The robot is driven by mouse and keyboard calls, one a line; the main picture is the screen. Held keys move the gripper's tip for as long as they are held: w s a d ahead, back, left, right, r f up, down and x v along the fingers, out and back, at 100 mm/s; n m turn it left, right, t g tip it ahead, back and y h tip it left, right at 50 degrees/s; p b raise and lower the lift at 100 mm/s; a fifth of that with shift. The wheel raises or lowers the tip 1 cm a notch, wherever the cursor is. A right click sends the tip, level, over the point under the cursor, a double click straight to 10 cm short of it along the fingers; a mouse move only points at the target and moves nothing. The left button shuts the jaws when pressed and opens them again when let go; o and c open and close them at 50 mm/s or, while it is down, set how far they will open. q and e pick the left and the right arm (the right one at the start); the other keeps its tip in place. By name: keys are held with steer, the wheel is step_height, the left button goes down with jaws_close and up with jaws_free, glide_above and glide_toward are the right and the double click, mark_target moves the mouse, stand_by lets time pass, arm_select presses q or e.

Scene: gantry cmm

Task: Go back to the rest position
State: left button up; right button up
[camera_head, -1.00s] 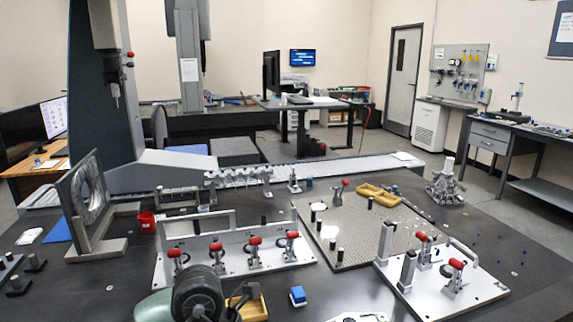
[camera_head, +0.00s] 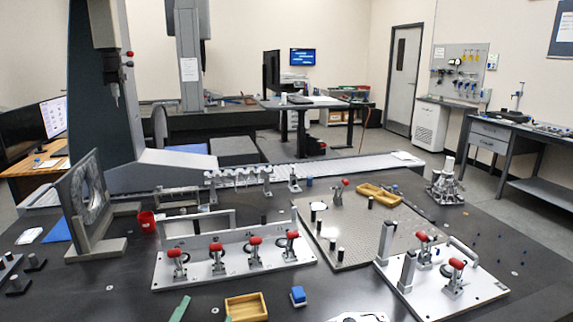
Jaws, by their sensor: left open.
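My left gripper (camera_head: 204,312) shows only as two green fingertips at the bottom edge, spread apart with nothing visible between them. The rest of that gripper and arm is below the picture. The fingertips appear over the dark table, just left of a yellow tray (camera_head: 246,307) and in front of a white fixture plate with red-tipped clamps (camera_head: 205,270). My right gripper is not in view.
A second clamp plate (camera_head: 408,285) stands at right, beside a perforated plate (camera_head: 350,235).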

arm_select(q)
steer(key=s+a+f+n+g+y, duration=0.1)
steer(key=s+a+f+n+g, duration=0.1)
steer(key=s+f+g, duration=0.45)
steer(key=s+a+f+n+g+y, duration=0.1)
steer(key=s+a+f, duration=0.2)
steer(key=f, duration=0.6)
steer(key=s+f+n+g+h, duration=0.1)
steer(key=s+f+g, duration=0.55)
steer(key=s, duration=0.75)
step_height(320, 180, down, 26)
steer(key=s+g, duration=0.1)
steer(key=s, duration=0.1)
steer(key=s+a+f+g+p, duration=0.1)
steer(key=s+a+f, duration=0.2)
steer(key=s+f, duration=1.3)
steer(key=shift+s, duration=0.45)
